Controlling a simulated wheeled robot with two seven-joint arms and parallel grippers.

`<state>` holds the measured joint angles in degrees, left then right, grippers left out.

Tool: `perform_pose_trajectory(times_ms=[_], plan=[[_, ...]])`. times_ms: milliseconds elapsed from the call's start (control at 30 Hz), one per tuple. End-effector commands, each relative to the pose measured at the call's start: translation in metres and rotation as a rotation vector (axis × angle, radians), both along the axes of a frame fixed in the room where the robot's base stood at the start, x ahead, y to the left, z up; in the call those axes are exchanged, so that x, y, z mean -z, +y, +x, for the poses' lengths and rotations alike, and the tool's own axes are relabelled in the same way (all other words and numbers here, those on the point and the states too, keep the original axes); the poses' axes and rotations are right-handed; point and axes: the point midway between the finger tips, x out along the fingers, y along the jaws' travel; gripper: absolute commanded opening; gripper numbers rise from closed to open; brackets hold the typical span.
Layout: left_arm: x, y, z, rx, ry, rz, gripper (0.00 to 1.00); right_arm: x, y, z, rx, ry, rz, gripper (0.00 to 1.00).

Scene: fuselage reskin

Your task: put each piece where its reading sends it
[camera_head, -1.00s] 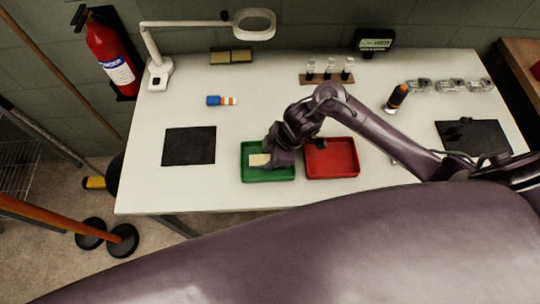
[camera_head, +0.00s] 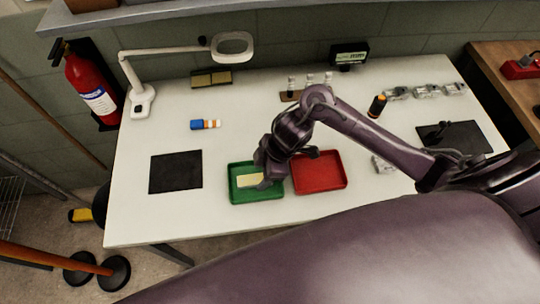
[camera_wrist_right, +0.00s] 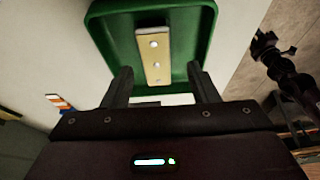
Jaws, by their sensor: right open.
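A pale yellow strip-shaped piece (camera_head: 250,181) lies in the green tray (camera_head: 234,196) at the table's front. My left gripper is not in view.
A dark mat (camera_head: 175,172) lies left of the trays, another (camera_head: 463,138) at right. A magnifier lamp (camera_head: 142,97), blue-orange item (camera_head: 205,124), small display (camera_head: 350,55), dark orange-topped cylinder (camera_head: 377,106) and clear items (camera_head: 427,91) stand farther back. My right arm crosses the table.

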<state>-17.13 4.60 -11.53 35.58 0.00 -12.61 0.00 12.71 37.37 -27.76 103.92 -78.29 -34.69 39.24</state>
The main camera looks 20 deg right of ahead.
Motion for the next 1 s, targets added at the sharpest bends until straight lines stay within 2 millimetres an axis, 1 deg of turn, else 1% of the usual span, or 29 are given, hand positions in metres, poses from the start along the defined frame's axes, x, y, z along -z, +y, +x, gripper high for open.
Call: perform_pose_trajectory(times_ms=[33,167,200,300,400,567,1000], plan=[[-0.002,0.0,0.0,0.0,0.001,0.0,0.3,-0.014,-0.006,0.001,-0.001,-0.008,-0.004,0.54],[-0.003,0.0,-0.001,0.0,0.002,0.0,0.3,-0.041,-0.017,-0.001,0.001,-0.011,-0.004,0.54],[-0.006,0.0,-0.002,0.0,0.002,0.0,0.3,-0.05,-0.02,-0.002,0.001,-0.01,-0.005,0.54],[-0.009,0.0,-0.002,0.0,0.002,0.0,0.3,-0.065,-0.026,-0.004,0.003,-0.011,-0.005,0.54],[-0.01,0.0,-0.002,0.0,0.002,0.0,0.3,-0.075,-0.029,-0.005,0.003,-0.01,-0.003,0.54],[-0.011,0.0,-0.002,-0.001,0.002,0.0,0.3,-0.081,-0.031,-0.006,0.004,-0.008,0.0,0.54],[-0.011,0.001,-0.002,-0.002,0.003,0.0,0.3,-0.081,-0.031,-0.006,0.004,-0.009,0.002,0.54]])
